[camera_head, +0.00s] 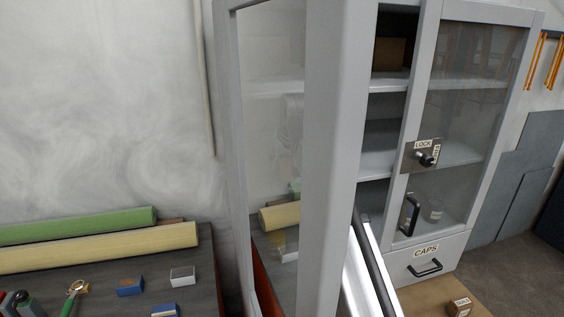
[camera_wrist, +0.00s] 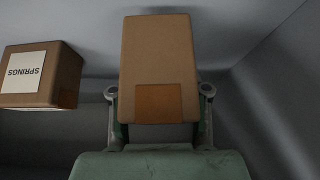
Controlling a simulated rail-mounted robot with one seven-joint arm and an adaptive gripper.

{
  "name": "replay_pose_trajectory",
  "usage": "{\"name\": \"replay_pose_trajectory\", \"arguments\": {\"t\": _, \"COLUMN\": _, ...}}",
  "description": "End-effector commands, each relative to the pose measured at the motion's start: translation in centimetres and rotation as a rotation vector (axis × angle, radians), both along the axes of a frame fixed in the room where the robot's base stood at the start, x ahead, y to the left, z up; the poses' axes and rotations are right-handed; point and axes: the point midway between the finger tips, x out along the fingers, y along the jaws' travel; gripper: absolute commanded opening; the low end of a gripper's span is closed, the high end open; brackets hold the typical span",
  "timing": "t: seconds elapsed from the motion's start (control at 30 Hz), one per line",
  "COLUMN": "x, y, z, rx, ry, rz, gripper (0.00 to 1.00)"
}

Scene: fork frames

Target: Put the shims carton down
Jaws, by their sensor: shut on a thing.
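A plain brown carton (camera_wrist: 158,55) with a darker orange-brown patch is between the fingers of my gripper (camera_wrist: 159,95) in the wrist view. My gripper is shut on it. No lettering shows on its visible face, so I cannot read whether it is the shims carton. It is in a grey-walled space, and I cannot tell whether it touches the surface beyond. In the head view my gripper is hidden behind the open cabinet door (camera_head: 335,150).
A carton labelled SPRINGS (camera_wrist: 40,78) stands left of the held carton, with a gap between. The grey cabinet (camera_head: 428,110) has shelves, a closed right glass door and a CAPS drawer (camera_head: 427,264). A brown box (camera_head: 390,52) sits on an upper shelf. A small carton (camera_head: 459,306) lies low at right.

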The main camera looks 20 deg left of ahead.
Motion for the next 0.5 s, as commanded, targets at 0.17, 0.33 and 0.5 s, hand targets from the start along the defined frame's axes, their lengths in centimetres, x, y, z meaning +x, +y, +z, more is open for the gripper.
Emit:
{"name": "replay_pose_trajectory", "arguments": {"t": 0.17, "x": 1.0, "y": 0.7, "z": -0.8, "rx": -0.001, "ry": 0.001, "rz": 0.000, "gripper": 0.05}}
{"name": "replay_pose_trajectory", "arguments": {"t": 0.33, "x": 1.1, "y": 0.8, "z": -1.4, "rx": 0.001, "ry": -0.002, "rz": 0.000, "gripper": 0.05}}
{"name": "replay_pose_trajectory", "arguments": {"t": 0.5, "x": 1.1, "y": 0.8, "z": -1.5, "rx": 0.001, "ry": -0.001, "rz": 0.000, "gripper": 0.05}}
